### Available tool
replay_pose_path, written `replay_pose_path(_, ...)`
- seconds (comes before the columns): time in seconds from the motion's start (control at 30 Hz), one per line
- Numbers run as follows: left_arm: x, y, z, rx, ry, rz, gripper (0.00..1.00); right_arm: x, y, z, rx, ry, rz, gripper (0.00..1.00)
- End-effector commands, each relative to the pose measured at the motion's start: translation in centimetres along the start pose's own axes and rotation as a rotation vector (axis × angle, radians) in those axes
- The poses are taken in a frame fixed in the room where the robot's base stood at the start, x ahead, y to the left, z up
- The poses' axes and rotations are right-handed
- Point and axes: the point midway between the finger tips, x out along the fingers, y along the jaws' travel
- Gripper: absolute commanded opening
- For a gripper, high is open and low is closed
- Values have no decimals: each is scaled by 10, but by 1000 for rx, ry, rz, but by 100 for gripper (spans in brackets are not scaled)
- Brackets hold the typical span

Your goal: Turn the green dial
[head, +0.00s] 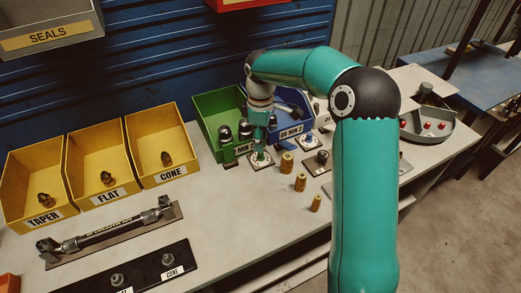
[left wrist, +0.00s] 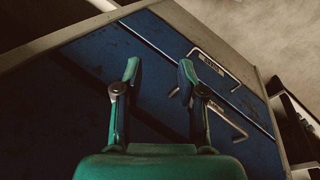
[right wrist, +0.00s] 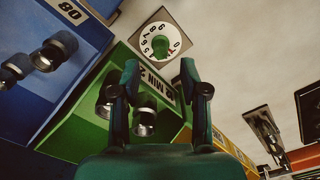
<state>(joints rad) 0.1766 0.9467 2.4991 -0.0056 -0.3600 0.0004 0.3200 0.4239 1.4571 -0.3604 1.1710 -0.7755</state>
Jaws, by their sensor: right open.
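The green dial (right wrist: 160,45) is a green knob on a round white face with numbers, set on a square plate. In the right wrist view it lies just beyond my right gripper's fingertips (right wrist: 160,72). The fingers are apart with nothing between them. In the head view the right gripper (head: 259,148) points down over the dial's plate (head: 262,161) in front of the green bin (head: 205,128) and partly hides the dial. I cannot tell whether it touches the knob. My left gripper (left wrist: 158,72) is open and empty, facing blue drawers with handles.
A blue bin (head: 300,100) and a second dial plate (head: 309,142) stand right of the green bin. Several brass fittings (head: 300,182) stand on the bench nearby. Yellow bins (head: 160,135) and a hose holder (head: 115,235) are at the left. A grey tray (head: 440,140) is at the right.

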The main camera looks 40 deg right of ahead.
Motion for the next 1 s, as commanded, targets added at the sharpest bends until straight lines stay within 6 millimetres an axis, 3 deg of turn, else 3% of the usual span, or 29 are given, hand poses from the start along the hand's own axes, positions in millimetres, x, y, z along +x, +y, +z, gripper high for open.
replay_pose_path(0.1, -2, 1, 0, 0, 0, 0, 40, 23, -1, 0, -2, -3, -3, 44)
replay_pose_path(0.3, -4, 1, 0, 0, 0, 0, 40, 45, -1, -1, -2, -2, -1, 44)
replay_pose_path(0.7, -4, 1, 0, 0, 1, 0, 40, 52, 0, -1, -2, 0, 1, 44)
replay_pose_path(0.97, -4, 1, 0, 0, 0, 0, 40, 51, 0, -1, -2, 0, 1, 1)
replay_pose_path(1.0, -4, 1, 0, 0, 0, 0, 40, 51, 0, -1, -2, 0, 1, 0)
